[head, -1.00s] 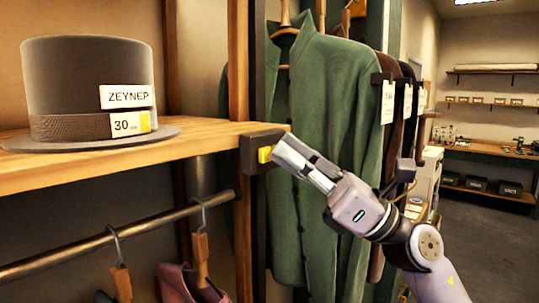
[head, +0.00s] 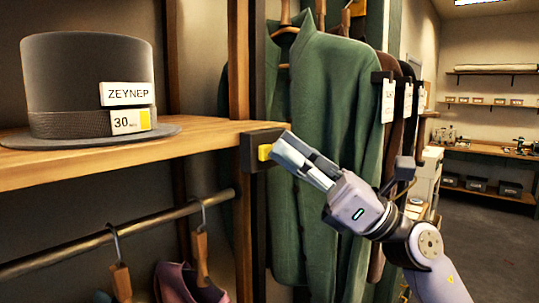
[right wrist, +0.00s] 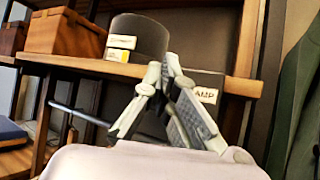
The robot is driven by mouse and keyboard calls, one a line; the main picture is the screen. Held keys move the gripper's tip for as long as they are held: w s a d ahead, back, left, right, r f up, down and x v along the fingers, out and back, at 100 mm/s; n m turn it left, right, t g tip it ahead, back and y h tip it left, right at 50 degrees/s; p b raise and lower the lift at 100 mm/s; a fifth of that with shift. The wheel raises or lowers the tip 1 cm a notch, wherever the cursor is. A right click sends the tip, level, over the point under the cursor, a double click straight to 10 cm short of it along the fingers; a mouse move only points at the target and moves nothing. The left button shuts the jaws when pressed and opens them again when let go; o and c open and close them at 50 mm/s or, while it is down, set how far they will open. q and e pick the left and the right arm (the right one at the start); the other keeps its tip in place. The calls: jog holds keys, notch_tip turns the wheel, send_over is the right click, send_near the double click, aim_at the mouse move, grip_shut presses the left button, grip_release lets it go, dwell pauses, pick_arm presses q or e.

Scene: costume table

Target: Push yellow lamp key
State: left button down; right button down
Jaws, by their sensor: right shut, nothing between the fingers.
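The yellow lamp key (head: 264,152) sits on a dark switch box (head: 250,150) at the right end of the wooden shelf. My right gripper (head: 279,146) is shut and empty, its fingertips right beside the key in the head view. I cannot tell whether they touch it. In the right wrist view the closed fingers (right wrist: 167,68) cover the key, and a white label (right wrist: 206,95) ending in "AMP" shows on the dark box beside them. My left gripper is not in view.
A grey top hat (head: 88,75) with white tags stands on the shelf (head: 195,143). A green coat (head: 325,150) hangs close behind my right gripper. A rail (head: 150,228) with hangers runs below the shelf. Brown boxes (right wrist: 65,35) show in the wrist view.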

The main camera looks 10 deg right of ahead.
jog(key=shift+d, duration=0.1)
jog(key=s+d+b, duration=0.2)
jog(key=s+d, duration=0.1)
jog(key=s, duration=0.1)
jog(key=shift+s+d, duration=0.3)
jog(key=shift+s, duration=0.1)
dwell(0.3)
